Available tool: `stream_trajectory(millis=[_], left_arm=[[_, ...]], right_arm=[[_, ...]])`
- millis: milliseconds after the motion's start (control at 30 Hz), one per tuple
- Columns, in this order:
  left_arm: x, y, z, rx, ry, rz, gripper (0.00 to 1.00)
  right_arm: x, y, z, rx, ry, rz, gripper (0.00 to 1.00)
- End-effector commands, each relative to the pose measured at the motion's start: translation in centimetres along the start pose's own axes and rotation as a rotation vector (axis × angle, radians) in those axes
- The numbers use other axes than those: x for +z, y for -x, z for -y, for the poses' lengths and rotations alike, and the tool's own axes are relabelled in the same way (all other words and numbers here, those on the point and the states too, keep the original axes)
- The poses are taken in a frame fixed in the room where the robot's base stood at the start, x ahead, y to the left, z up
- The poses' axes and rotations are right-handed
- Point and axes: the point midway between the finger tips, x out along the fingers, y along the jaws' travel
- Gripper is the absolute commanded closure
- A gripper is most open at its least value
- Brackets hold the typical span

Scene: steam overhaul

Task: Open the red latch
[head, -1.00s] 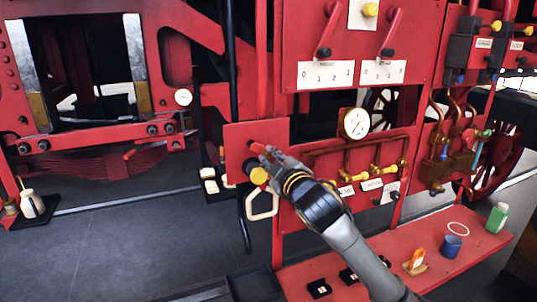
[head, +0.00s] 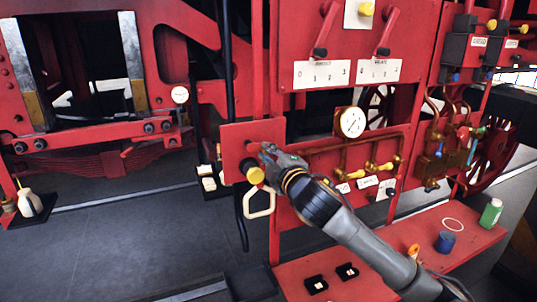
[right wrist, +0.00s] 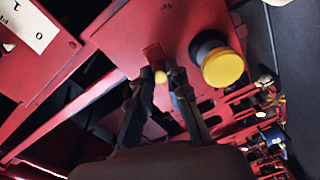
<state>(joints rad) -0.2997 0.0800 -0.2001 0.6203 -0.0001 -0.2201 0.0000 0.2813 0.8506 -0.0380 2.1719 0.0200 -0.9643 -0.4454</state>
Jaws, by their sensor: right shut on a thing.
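The red latch (right wrist: 154,55) shows in the right wrist view as a small orange-red lever with a yellow tip, on a red panel. My right gripper (right wrist: 158,78) has its two fingers on either side of that yellow tip, shut on the latch. In the head view my right gripper (head: 265,152) is against the small red panel (head: 230,135), and it hides most of the latch. My left gripper is not in view.
A yellow knob (head: 255,175) sticks out just below my gripper; it also shows in the right wrist view (right wrist: 222,67). A pale loop handle (head: 260,205) hangs below. A gauge (head: 350,122) and brass valves are to the right. A red shelf (head: 400,237) holds small items.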

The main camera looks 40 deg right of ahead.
Motion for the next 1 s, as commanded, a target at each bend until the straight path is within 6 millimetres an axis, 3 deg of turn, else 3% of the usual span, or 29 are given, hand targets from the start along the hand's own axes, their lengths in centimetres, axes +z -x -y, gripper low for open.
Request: stream_trajectory(millis=[167, 200, 300, 667, 1000], left_arm=[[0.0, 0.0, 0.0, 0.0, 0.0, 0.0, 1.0], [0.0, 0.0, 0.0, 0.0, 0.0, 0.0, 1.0], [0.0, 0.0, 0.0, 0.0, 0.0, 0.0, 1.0], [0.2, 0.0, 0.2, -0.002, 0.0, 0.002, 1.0], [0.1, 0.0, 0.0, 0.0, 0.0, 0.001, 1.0]], right_arm=[[0.0, 0.0, -0.1, 0.001, 0.0, -0.001, 1.0], [0.0, 0.0, -0.1, 0.001, 0.0, -0.001, 0.78], [0.0, 0.0, -0.1, 0.001, 0.0, -0.001, 0.61], [0.0, 0.4, 0.0, 0.0, -0.001, -0.001, 0.61], [-0.1, 5.3, 0.1, -0.001, 0.001, -0.002, 0.61]])
